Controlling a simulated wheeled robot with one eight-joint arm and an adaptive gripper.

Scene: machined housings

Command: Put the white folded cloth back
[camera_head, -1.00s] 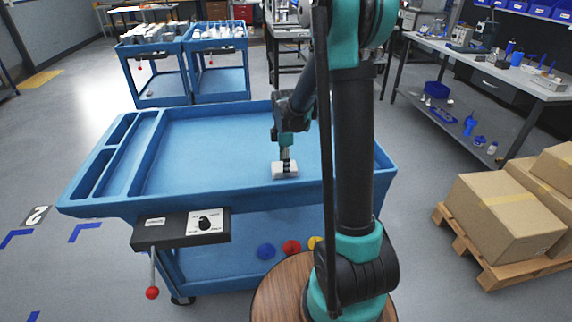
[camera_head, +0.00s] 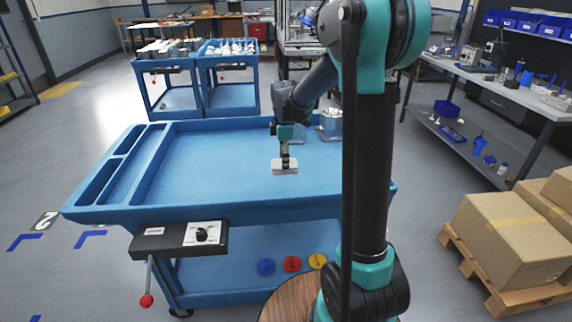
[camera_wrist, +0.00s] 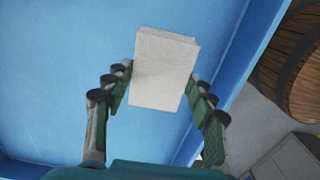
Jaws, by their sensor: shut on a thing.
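The white folded cloth (camera_head: 285,167) is a small pale block-like bundle above the blue cart's top tray (camera_head: 215,165), near its front edge. In the wrist view the cloth (camera_wrist: 163,70) sits between the fingertips of my gripper (camera_wrist: 158,88), which is shut on it. In the head view my gripper (camera_head: 285,158) points down with the cloth at its tip. The cloth looks clear of the tray floor, but the height of the gap is hard to tell.
Metal containers (camera_head: 330,125) stand at the tray's back right, partly behind my arm. The tray's left and middle are bare. A control box (camera_head: 180,238) hangs at the front. A round wooden top (camera_head: 290,300) stands close in front. Boxes on a pallet (camera_head: 515,240) are at right.

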